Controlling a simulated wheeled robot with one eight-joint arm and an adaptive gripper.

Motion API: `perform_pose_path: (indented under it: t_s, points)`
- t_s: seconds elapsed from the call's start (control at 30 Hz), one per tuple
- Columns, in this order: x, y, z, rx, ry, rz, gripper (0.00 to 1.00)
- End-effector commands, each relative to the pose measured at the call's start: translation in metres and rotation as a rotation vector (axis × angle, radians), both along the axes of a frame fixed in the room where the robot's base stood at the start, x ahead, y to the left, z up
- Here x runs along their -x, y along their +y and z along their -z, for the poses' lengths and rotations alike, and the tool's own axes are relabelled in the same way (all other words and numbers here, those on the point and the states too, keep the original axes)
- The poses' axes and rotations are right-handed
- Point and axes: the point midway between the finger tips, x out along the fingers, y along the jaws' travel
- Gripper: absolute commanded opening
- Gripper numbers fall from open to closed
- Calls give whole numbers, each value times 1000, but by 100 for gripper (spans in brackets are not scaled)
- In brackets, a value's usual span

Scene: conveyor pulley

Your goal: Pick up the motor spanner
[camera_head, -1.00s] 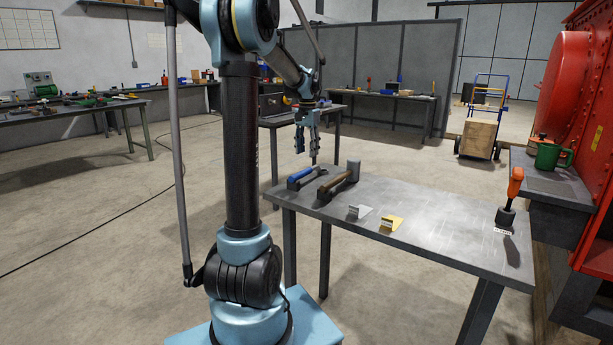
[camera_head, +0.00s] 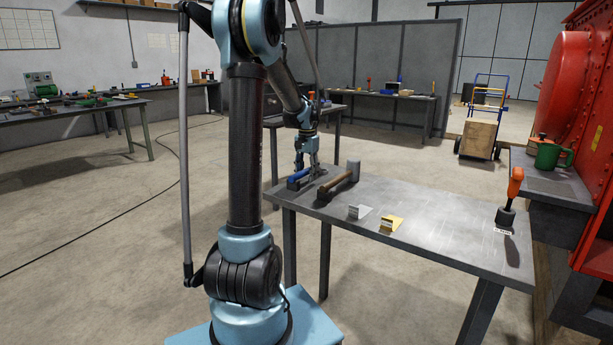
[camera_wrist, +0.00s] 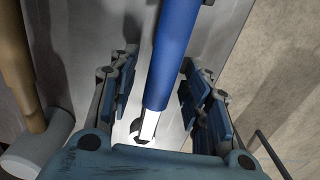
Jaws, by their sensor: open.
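A blue-handled tool, which looks like the spanner (camera_head: 293,184), lies at the left end of the grey worktable (camera_head: 445,225). In the wrist view the blue handle (camera_wrist: 177,45) runs down between my fingers to a bright metal shank. My gripper (camera_head: 306,169) is low over this tool, pointing down, and it also shows in the wrist view (camera_wrist: 158,98). The jaws are open, with one finger on each side of the tool and gaps visible. The tool's lower end is partly hidden by my gripper body.
A hammer with a wooden handle (camera_head: 337,187) and grey head lies close to the right of the blue tool. An orange-handled tool (camera_head: 514,186) stands at the right end.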

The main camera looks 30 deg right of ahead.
Motion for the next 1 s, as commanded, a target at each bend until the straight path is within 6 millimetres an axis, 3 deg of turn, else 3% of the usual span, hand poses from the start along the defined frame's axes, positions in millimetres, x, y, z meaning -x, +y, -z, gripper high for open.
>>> perform_pose_path:
  t_s: [0.2, 0.4, 0.77, 1.0]
  points:
    - [0, 0, 0, 0, 0, 0, 42]
    - [0, 0, 0, 0, 0, 0, 0]
    - [0, 0, -2, 0, 0, 0, 0]
    - [0, 0, -29, 0, 0, 0, 0]
